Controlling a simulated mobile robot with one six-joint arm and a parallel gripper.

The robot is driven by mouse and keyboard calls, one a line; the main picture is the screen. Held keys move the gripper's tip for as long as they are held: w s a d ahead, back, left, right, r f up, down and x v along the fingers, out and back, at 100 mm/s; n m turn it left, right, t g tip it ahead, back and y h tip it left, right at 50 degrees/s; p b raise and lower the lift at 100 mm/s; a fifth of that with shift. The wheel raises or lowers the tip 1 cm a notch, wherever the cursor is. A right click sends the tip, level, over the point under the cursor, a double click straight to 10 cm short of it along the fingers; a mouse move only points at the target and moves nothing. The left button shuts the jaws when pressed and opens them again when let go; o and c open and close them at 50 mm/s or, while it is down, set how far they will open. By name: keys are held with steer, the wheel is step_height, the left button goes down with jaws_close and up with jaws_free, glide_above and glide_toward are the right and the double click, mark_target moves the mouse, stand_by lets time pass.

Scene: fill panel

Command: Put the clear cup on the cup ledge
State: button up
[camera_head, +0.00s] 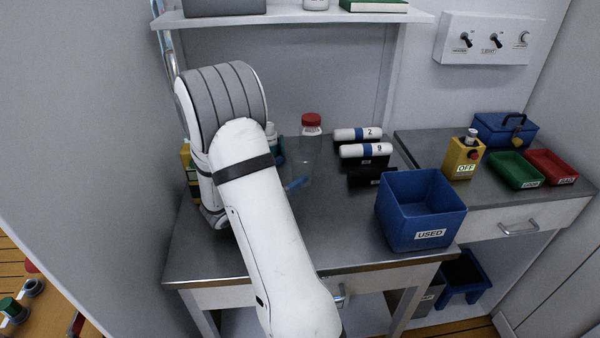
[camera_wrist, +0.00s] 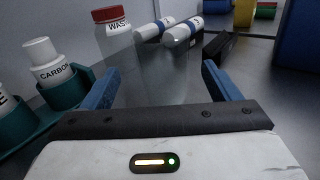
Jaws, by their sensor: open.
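My gripper (camera_wrist: 160,78) is open, its two blue fingers spread apart low over the bench. In the wrist view a faint see-through shape, probably the clear cup (camera_wrist: 160,85), shows between the fingers, and I cannot tell whether they touch it. In the head view one blue finger (camera_head: 297,184) shows beside my arm, and the cup is hard to make out there. A clear bottle with a red cap and a WASTE label (camera_wrist: 113,35) stands just beyond the fingers; it also shows in the head view (camera_head: 311,130). I cannot identify the cup ledge.
White cylinders on dark holders (camera_head: 365,150) stand behind and right. A blue USED bin (camera_head: 415,215) is at the bench's right front. A teal rack with a CARBON bottle (camera_wrist: 50,68) is left of the fingers. A shelf (camera_head: 290,15) hangs above.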

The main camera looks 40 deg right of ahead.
steer(key=d, duration=0.6)
steer(key=shift+w+d+p, duration=0.2)
steer(key=shift+d+p, duration=0.1)
steer(key=shift+d, duration=0.1)
steer(key=shift+c, duration=0.4)
steer(key=shift+r, duration=0.1)
steer(key=c, duration=1.1)
